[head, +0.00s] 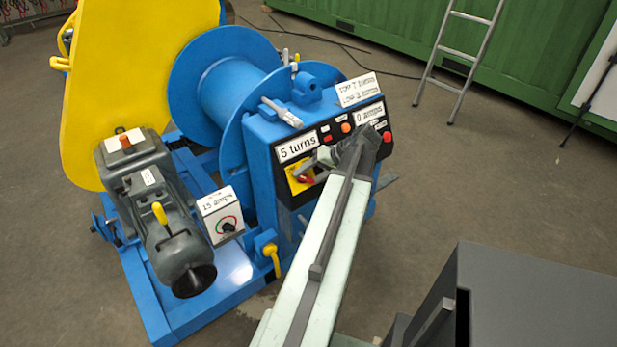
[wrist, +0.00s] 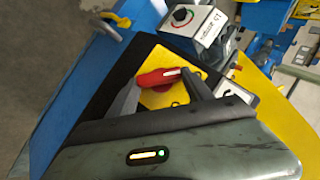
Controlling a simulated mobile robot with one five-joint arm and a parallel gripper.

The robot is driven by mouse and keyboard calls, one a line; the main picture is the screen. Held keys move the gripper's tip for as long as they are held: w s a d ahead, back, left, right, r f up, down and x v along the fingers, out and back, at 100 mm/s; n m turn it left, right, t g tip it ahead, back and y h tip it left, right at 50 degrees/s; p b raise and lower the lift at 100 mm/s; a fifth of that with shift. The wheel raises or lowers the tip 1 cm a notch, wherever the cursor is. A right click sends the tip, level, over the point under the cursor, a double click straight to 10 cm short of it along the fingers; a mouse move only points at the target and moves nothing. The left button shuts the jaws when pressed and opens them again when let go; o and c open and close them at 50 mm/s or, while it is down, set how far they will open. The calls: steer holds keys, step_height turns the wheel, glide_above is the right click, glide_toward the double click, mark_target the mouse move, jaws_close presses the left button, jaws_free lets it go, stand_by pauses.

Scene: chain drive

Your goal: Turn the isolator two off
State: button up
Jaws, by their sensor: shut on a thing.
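The isolator's red handle (head: 306,180) sits on a yellow plate (head: 294,186) at the left of the black control panel, under the "5 turns" label. In the wrist view the red handle (wrist: 158,77) lies across the yellow plate (wrist: 165,97), between my two dark fingers. My gripper (wrist: 163,84) is shut on the handle; the fingers sit at its two ends. In the head view my gripper (head: 316,170) reaches the panel from the lower right, and my wrist hides part of the panel. Any number or position marks on the isolator are too small or covered to read.
A "15 amps" box (head: 221,214) with a round knob and a yellow lever (head: 272,258) stand close left of the panel. Red and orange buttons (head: 346,127) and a "0 amps" label (head: 370,114) are near my wrist. The blue drum (head: 230,90) is behind.

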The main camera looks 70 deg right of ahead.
steer(key=shift+w+r, duration=0.1)
steer(key=o, duration=1.4)
steer(key=shift+c, duration=0.2)
steer(key=shift+s+r+p, duration=0.25)
steer(key=shift+r+p, duration=0.05)
steer(key=p+v, duration=0.5)
steer(key=v, duration=0.2)
